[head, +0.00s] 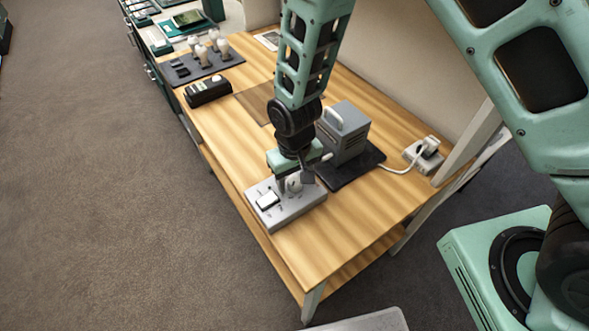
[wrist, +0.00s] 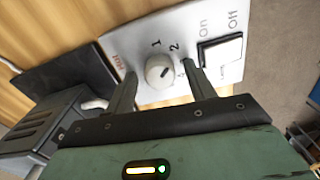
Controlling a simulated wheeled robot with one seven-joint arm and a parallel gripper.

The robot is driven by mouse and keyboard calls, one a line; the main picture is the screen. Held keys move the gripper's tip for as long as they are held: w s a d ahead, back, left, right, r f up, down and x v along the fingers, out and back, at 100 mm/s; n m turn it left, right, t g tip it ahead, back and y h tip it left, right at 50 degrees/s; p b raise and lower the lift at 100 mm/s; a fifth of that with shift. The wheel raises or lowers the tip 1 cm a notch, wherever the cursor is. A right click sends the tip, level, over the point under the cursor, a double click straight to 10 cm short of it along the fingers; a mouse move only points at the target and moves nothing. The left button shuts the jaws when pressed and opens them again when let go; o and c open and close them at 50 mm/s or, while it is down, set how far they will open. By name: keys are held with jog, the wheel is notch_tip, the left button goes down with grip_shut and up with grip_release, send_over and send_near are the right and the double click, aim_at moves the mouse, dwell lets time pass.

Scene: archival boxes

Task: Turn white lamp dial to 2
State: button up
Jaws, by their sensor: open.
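The white round dial (wrist: 159,70) sits on a pale grey control box (wrist: 140,36), with a short dark mark on its face. The mark seems to point toward the upper right, near the 2; I cannot tell its exact setting. Printed 1 and 2 show beside it, with red lettering to the left. My gripper (wrist: 161,74) is open, one finger on each side of the dial, with gaps visible; contact is unclear. In the head view my gripper (head: 296,178) is over the control box (head: 285,217), partly hiding the dial.
A white rocker switch (wrist: 220,53) marked On and Off is beside the right finger. A grey handled device (head: 345,130) stands on a dark mat (head: 352,172) behind the box. A white socket unit (head: 424,156) with a cable lies to the right. The table front (head: 320,250) is clear.

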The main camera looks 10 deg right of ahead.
aim_at(295, 180)
notch_tip(295, 180, up, 17)
jog(key=b, duration=0.2)
jog(key=shift+r, duration=0.2)
dwell(0.5)
jog(key=s+d+r+n, duration=0.2)
jog(key=s, duration=0.7)
jog(key=s+d+r+n, duration=0.2)
jog(key=s+d+r, duration=0.1)
jog(key=s, duration=0.6)
jog(key=shift+y, duration=0.3)
